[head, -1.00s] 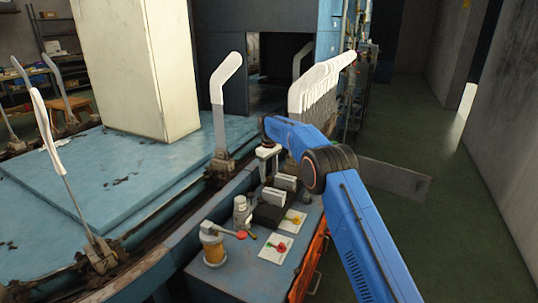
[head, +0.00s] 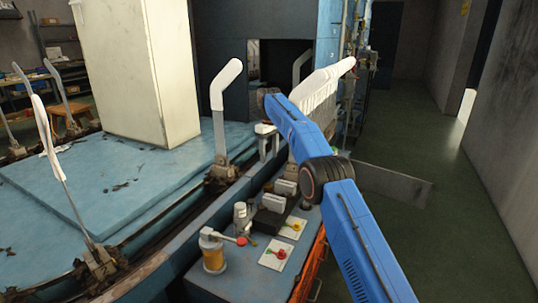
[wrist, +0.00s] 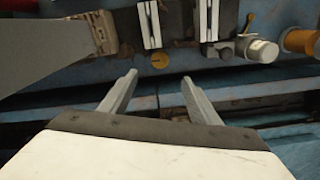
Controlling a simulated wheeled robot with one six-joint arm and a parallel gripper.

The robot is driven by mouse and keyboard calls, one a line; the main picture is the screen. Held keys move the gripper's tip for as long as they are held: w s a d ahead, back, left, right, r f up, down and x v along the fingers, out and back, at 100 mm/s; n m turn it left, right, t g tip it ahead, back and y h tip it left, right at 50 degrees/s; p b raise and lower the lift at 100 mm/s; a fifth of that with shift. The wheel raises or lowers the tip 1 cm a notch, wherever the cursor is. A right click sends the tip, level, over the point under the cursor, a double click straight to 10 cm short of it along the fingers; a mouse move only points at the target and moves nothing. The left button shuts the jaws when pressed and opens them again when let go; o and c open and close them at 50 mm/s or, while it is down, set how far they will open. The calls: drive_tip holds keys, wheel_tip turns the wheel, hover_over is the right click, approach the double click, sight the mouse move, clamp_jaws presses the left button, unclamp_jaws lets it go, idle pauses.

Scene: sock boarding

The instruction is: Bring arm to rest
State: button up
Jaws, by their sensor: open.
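My gripper (wrist: 159,76) is open in the wrist view, its two grey fingers apart with nothing between them. In the head view my gripper (head: 268,146) hangs at the end of my blue arm, fingers down, above the blue bench (head: 230,278). It is between a single upright board (head: 220,135) with a white sock-like cover on its bent top and a row of white-covered boards (head: 318,90). My forearm hides part of that row.
A blue platform (head: 90,185) with a tall cream block (head: 135,75) is at left. Green floor (head: 430,240) is open at right.

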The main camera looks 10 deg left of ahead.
drive_tip(key=s+d+r+m, duration=0.1)
drive_tip(key=s+d+r, duration=0.3)
drive_tip(key=d+r, duration=0.45)
drive_tip(key=s+d+r+m+t, duration=0.1)
drive_tip(key=s+d+r+m, duration=0.1)
drive_tip(key=s+d+r, duration=0.65)
drive_tip(key=s+d+r+m+t, duration=0.1)
drive_tip(key=s+d+r+m, duration=0.1)
drive_tip(key=s+d+r, duration=0.65)
drive_tip(key=s+d+f+m+t, duration=0.1)
drive_tip(key=s+d+f, duration=0.15)
drive_tip(key=s, duration=0.65)
drive_tip(key=s+d+f+m, duration=0.1)
drive_tip(key=s+d, duration=0.3)
drive_tip(key=s, duration=0.4)
drive_tip(key=s+d+f+m, duration=0.1)
drive_tip(key=s+d+f, duration=0.1)
drive_tip(key=s+f, duration=0.4)
drive_tip(key=s+d+f+m+t, duration=0.1)
drive_tip(key=s+d+f, duration=0.2)
drive_tip(key=s, duration=1.1)
drive_tip(key=s+d+f+m, duration=0.1)
drive_tip(key=s+d+f, duration=0.2)
drive_tip(key=s+f, duration=0.6)
drive_tip(key=shift+s+m+t, duration=0.4)
drive_tip(key=shift+s, duration=0.2)
drive_tip(key=shift+c, duration=0.5)
